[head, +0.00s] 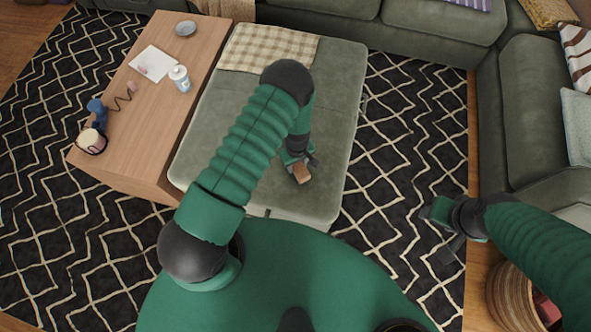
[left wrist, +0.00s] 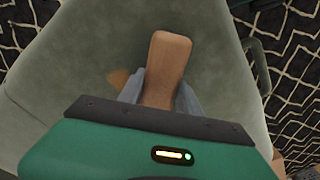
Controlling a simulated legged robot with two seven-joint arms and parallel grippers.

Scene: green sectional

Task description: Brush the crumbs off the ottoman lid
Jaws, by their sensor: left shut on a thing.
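The green ottoman lid (head: 335,95) lies in front of me, with a checked blanket over its far end; the lid also fills the left wrist view (left wrist: 70,65). My left gripper (head: 298,165) is over the near right part of the lid, shut on a wooden brush handle (head: 301,174). In the left wrist view the handle (left wrist: 168,65) stands up between the fingers. A tan patch (left wrist: 118,77) shows left of it; I cannot tell if it is brush or crumbs. No separate crumbs are clear. My right gripper (head: 437,232) is open and empty above the rug.
A wooden table (head: 150,105) stands against the ottoman's left side, with a bottle (head: 180,78), a bowl (head: 186,28), paper, a blue dumbbell-like thing and a mug. A green sectional (head: 420,50) runs behind and right. A woven basket (head: 512,295) is at the lower right.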

